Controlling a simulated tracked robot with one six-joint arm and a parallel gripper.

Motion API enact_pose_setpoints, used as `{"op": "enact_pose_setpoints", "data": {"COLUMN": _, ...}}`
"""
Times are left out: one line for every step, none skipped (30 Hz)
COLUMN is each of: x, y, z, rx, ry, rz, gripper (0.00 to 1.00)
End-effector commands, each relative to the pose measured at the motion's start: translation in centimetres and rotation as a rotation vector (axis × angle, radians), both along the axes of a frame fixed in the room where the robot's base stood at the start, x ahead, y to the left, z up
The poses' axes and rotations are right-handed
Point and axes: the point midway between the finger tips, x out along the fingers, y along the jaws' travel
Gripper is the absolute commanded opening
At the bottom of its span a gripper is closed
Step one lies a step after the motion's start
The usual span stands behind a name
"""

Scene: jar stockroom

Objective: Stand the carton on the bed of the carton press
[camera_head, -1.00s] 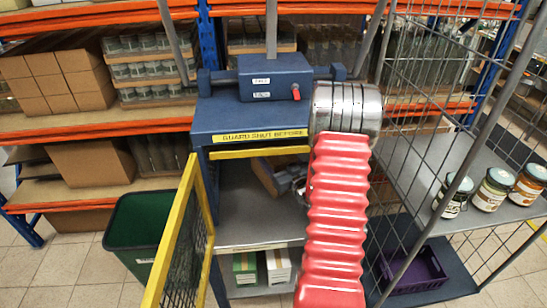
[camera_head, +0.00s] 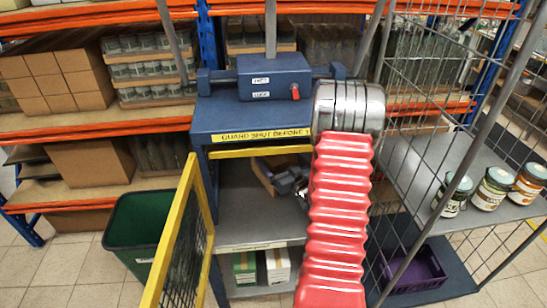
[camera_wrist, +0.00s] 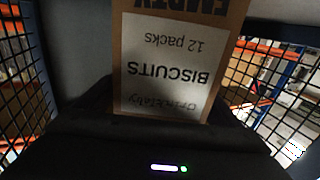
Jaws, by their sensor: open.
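The brown carton (camera_head: 261,175) is inside the carton press (camera_head: 225,120), over the grey bed (camera_head: 243,212). It is mostly hidden by my gripper and arm; I cannot tell whether its base touches the bed. In the wrist view the carton (camera_wrist: 165,65) shows close up, with a white BISCUITS label that reads upside down. My gripper (camera_head: 286,181) is open at the carton's right side, partly hidden behind my red arm. The dark gripper body fills the bottom of the wrist view, and its fingertips are not clear there.
The yellow mesh guard (camera_head: 185,240) stands swung open at the press's left front. A green bin (camera_head: 140,228) is left of it. A wire cage with jars (camera_head: 492,188) is on the right. Boxes (camera_head: 268,268) sit on the shelf below the bed.

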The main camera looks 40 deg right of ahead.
Motion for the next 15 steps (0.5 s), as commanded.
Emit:
{"op": "enact_pose_setpoints", "data": {"x": -0.7, "y": 0.1, "z": 0.0, "rx": 0.0, "ry": 0.0, "rz": -0.002, "gripper": 0.88}}
{"op": "enact_pose_setpoints", "data": {"x": -1.1, "y": 0.2, "z": 0.0, "rx": 0.001, "ry": 0.0, "rz": -0.003, "gripper": 0.88}}
{"op": "enact_pose_setpoints", "data": {"x": -1.7, "y": 0.3, "z": 0.1, "rx": 0.0, "ry": 0.0, "rz": -0.003, "gripper": 0.88}}
{"op": "enact_pose_setpoints", "data": {"x": -2.2, "y": 0.3, "z": 0.0, "rx": 0.0, "ry": 0.001, "rz": -0.004, "gripper": 0.88}}
{"op": "enact_pose_setpoints", "data": {"x": -2.7, "y": 0.4, "z": 0.0, "rx": 0.001, "ry": 0.001, "rz": -0.003, "gripper": 0.88}}
{"op": "enact_pose_setpoints", "data": {"x": -3.4, "y": 0.6, "z": 0.1, "rx": 0.001, "ry": 0.0, "rz": -0.004, "gripper": 0.88}}
{"op": "enact_pose_setpoints", "data": {"x": -3.9, "y": 0.7, "z": 0.0, "rx": 0.002, "ry": 0.0, "rz": -0.005, "gripper": 0.88}}
{"op": "enact_pose_setpoints", "data": {"x": -4.5, "y": 0.8, "z": 0.0, "rx": 0.002, "ry": 0.001, "rz": -0.004, "gripper": 0.88}}
{"op": "enact_pose_setpoints", "data": {"x": -5.1, "y": 0.9, "z": 0.0, "rx": 0.001, "ry": 0.001, "rz": -0.004, "gripper": 0.88}}
{"op": "enact_pose_setpoints", "data": {"x": -5.7, "y": 1.0, "z": 0.0, "rx": 0.001, "ry": 0.0, "rz": -0.005, "gripper": 0.88}}
{"op": "enact_pose_setpoints", "data": {"x": -6.2, "y": 1.2, "z": 0.1, "rx": 0.001, "ry": 0.0, "rz": -0.004, "gripper": 0.88}}
{"op": "enact_pose_setpoints", "data": {"x": -6.8, "y": 1.3, "z": 0.0, "rx": 0.001, "ry": 0.001, "rz": -0.004, "gripper": 0.88}}
{"op": "enact_pose_setpoints", "data": {"x": -7.3, "y": 1.4, "z": 0.0, "rx": 0.001, "ry": 0.0, "rz": -0.005, "gripper": 0.88}}
{"op": "enact_pose_setpoints", "data": {"x": -7.8, "y": 1.5, "z": 0.1, "rx": 0.001, "ry": 0.0, "rz": -0.005, "gripper": 0.88}}
{"op": "enact_pose_setpoints", "data": {"x": -8.4, "y": 1.7, "z": 0.1, "rx": 0.001, "ry": 0.0, "rz": -0.004, "gripper": 0.88}}
